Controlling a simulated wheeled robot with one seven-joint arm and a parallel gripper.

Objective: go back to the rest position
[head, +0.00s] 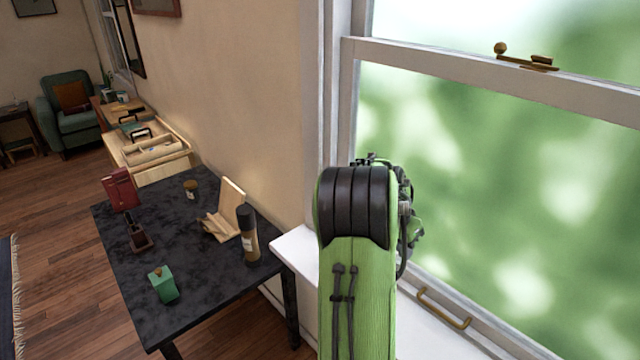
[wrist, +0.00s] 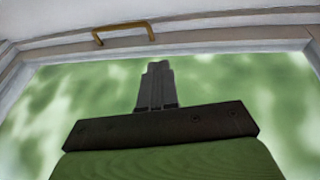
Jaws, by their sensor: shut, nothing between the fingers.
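My gripper (wrist: 158,86) shows in the wrist view with its dark fingers together and nothing between them. It is in front of the window glass (wrist: 230,80), whose brass handle (wrist: 124,32) shows above it in that view. I cannot tell how far the fingers are from the glass. In the head view my green arm with its black joint rises in front of the window and hides the gripper.
A dark table (head: 200,270) at the left holds a green box (head: 163,284), a dark bottle (head: 248,234), a wooden stand (head: 226,210), a red object (head: 120,189) and a small jar (head: 190,189). The white sill (head: 297,250) is beside my arm. An armchair (head: 72,112) stands far back. Wood floor lies left.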

